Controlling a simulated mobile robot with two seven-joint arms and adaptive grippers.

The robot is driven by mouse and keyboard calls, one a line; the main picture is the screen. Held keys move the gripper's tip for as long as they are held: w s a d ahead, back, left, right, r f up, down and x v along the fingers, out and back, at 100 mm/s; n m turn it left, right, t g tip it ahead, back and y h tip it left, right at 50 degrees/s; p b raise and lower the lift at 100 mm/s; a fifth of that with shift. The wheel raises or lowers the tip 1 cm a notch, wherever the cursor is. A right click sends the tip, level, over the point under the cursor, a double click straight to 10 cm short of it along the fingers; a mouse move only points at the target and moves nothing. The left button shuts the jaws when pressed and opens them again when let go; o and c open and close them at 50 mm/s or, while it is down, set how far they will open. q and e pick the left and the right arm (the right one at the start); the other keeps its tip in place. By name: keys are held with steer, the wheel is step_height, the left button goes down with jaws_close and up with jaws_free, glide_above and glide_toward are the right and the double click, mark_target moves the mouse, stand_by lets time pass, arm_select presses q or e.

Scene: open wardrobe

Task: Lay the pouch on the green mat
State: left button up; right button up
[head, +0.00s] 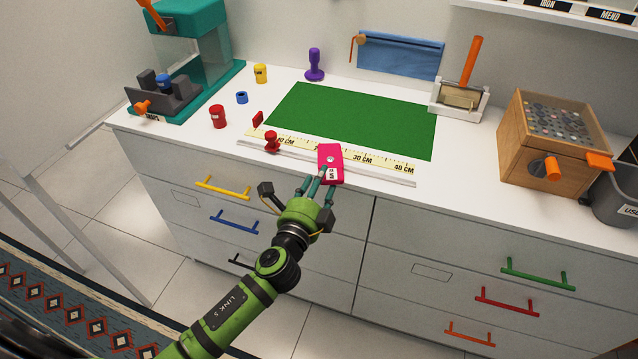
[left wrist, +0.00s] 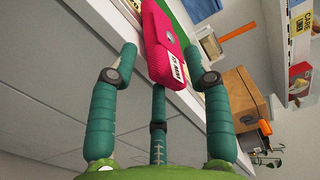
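The pouch (head: 330,158) is a flat pink-red packet with a white label on its near end. It lies at the counter's front edge, over the ruler strip, just in front of the green mat (head: 352,118). The pouch also shows in the left wrist view (left wrist: 160,40). My left gripper (head: 317,186) is at the pouch's near end, in front of the counter. Its fingers are spread, one on each side of the pouch in the left wrist view, with small gaps visible; contact is unclear. The mat is flat and bare. My right gripper is not in view.
The ruler (head: 285,145) runs along the front edge with a red knob (head: 272,141) on it. A red cylinder (head: 218,116), a blue ring (head: 242,97) and a teal machine (head: 190,50) stand left. A wooden box (head: 550,170) and a brush holder (head: 459,99) stand right.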

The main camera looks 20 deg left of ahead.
arm_select(q)
steer(key=s+b, duration=0.2)
steer(key=s, duration=1)
steer(key=shift+a+r, duration=0.15)
